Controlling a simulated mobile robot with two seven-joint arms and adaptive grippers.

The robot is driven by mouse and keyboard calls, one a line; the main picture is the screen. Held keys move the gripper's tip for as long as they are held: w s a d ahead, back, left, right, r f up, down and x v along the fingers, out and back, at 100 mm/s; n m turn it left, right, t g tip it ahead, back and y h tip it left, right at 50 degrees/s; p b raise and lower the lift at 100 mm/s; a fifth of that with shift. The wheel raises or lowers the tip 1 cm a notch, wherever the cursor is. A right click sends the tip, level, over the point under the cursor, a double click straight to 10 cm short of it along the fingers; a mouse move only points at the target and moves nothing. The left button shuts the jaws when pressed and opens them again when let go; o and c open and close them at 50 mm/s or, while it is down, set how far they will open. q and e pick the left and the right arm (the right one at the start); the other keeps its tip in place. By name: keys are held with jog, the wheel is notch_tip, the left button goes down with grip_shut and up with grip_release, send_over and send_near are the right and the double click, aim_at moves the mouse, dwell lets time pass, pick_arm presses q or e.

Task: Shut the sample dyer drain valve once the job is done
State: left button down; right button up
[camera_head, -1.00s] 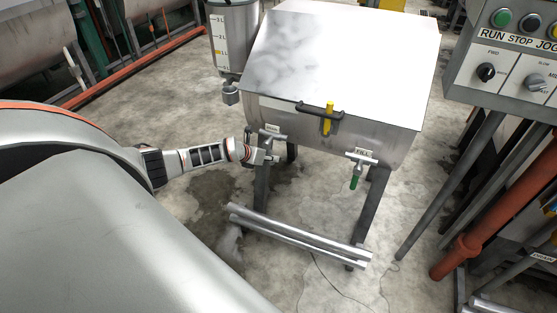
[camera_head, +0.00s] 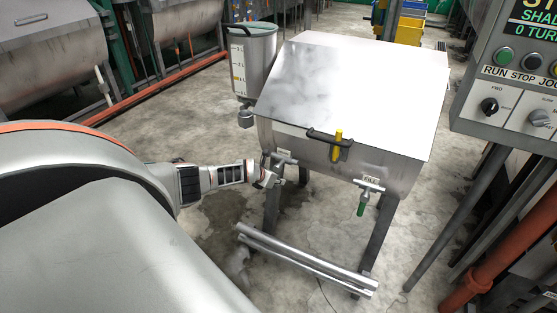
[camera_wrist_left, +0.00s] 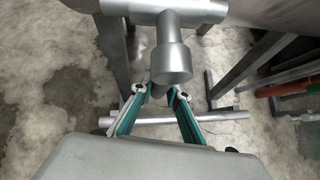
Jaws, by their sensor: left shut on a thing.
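The sample dyer is a steel box (camera_head: 400,165) with a pale flat lid (camera_head: 350,75), a black bar handle and a yellow latch (camera_head: 338,146). Its drain valve (camera_head: 284,159) is a small steel tee low on the front left; it also shows from above in the left wrist view (camera_wrist_left: 172,62). My left gripper (camera_head: 266,179) is at this valve, just below and left of it. In the left wrist view its teal fingers (camera_wrist_left: 159,93) are shut on a grey part under the spout, seemingly the valve lever, mostly hidden. My right gripper is not in view.
A FILL valve (camera_head: 368,186) with a green handle hanging down is on the front right. A control panel (camera_head: 520,95) stands at the right. A graduated tank (camera_head: 252,60) is behind left. A steel rail (camera_head: 305,262) crosses low in front of the legs.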

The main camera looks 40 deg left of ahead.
pick_arm(q)
jog(key=shift+s, duration=0.1)
jog(key=c, duration=1.9)
grip_release()
jog(key=shift+a+r, duration=0.1)
jog(key=shift+r, duration=0.1)
jog(key=shift+s+r, duration=0.35)
jog(key=shift+s, duration=0.2)
jog(key=shift+s+d+r, duration=0.15)
jog(key=shift+s+d, duration=0.1)
jog(key=shift+s, duration=1.9)
jog(key=shift+s+d+r, duration=0.2)
jog(key=shift+s+d, duration=0.05)
jog(key=shift+s, duration=1.9)
jog(key=shift+s+d+r, duration=0.15)
jog(key=shift+s+d, duration=0.1)
jog(key=shift+s, duration=1.9)
